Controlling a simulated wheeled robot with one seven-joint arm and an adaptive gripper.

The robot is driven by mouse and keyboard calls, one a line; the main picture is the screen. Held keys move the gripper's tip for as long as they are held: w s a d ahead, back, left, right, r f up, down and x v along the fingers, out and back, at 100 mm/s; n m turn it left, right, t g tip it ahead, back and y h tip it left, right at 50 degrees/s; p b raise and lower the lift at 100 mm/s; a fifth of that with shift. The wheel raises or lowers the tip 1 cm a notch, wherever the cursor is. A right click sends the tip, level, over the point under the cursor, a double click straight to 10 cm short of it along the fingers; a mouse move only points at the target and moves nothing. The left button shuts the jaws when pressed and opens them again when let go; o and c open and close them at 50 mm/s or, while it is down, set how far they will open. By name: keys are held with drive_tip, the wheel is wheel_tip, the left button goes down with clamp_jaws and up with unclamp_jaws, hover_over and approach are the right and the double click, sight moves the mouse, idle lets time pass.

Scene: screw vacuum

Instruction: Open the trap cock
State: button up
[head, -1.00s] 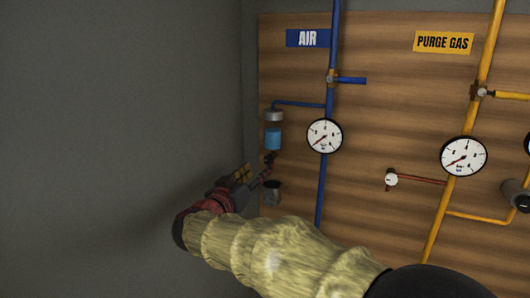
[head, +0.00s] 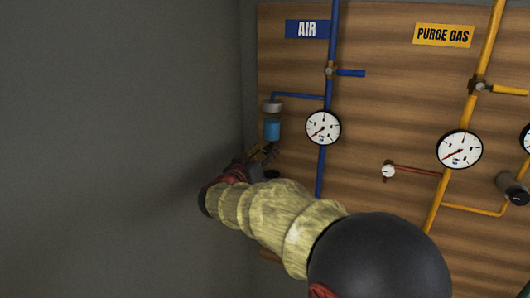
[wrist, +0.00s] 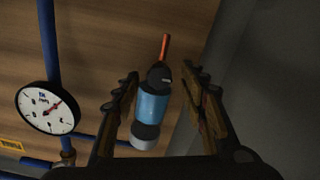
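The trap is a blue bowl (head: 272,130) under a grey cap, hanging from the blue air pipe's side branch. In the wrist view the bowl (wrist: 151,104) appears inverted, its grey cap lowest. The trap cock is a dark round body (wrist: 160,75) at the bowl's end, with an orange-red lever (wrist: 165,47) pointing away from the bowl, roughly in line with it. My gripper (wrist: 161,74) is open and empty, with a finger on each side of the bowl and cock. In the head view my gripper (head: 263,154) is just below the bowl, hiding the cock.
A grey wall (head: 130,110) stands close at the left, near my gripper. A pressure gauge (head: 323,128) and the blue pipe (head: 328,100) are right of the trap. The purge gas gauge (head: 460,150) and yellow pipe (head: 478,95) are farther right.

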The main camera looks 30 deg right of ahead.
drive_tip(key=shift+c, duration=1.2)
drive_tip(key=c, duration=0.7)
clamp_jaws()
drive_tip(key=b, duration=0.2)
drive_tip(key=n+b, duration=0.1)
drive_tip(key=b, duration=0.2)
drive_tip(key=shift+f, duration=0.25)
drive_tip(key=shift+r+n+b, duration=0.2)
drive_tip(key=shift+n+b, duration=0.8)
drive_tip(key=shift+b, duration=0.3)
drive_tip(key=o, duration=1)
unclamp_jaws()
drive_tip(key=shift+a, duration=0.1)
